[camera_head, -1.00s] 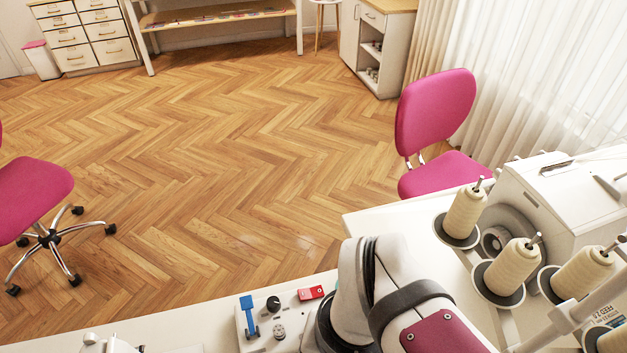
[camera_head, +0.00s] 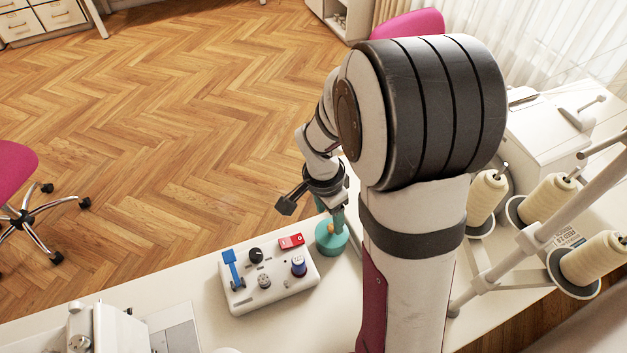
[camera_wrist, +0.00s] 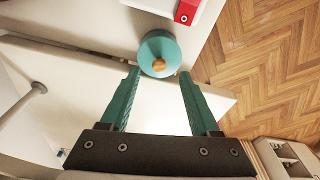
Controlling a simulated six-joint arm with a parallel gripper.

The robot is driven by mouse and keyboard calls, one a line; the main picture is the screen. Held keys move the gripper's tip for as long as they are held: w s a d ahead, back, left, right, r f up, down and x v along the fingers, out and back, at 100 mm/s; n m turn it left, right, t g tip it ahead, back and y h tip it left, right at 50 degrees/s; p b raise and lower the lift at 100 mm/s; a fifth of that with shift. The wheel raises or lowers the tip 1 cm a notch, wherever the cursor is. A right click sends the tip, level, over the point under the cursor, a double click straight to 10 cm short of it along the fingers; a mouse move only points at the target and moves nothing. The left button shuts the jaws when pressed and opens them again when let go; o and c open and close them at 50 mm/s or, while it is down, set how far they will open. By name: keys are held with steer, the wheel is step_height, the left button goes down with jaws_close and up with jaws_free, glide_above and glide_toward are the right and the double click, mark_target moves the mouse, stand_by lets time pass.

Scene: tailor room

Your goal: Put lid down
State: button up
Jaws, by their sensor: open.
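A round teal lid (camera_wrist: 160,42) with a small wooden knob (camera_wrist: 159,65) shows in the wrist view, just beyond the fingertips. In the head view the round teal piece (camera_head: 331,242) stands on the white table, to the right of the control box. It looks thick there; I cannot tell whether the lid rests on a container. My gripper (camera_wrist: 159,74) is open and empty, its two teal fingers apart with the knob in line with the gap between them. In the head view its fingers (camera_head: 338,217) point down above the lid, partly hidden by my arm.
The white control box (camera_head: 268,280) carries a blue lever, knobs and a red switch. Spools of cream thread (camera_head: 551,200) and a white machine (camera_head: 548,130) stand at right. The table's far edge is close to the lid, with wooden floor beyond.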

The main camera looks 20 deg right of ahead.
mark_target(332, 226)
steer(key=f, duration=0.2)
steer(key=d+f, duration=0.1)
steer(key=f, duration=0.1)
steer(key=shift+f, duration=0.4)
jaws_close()
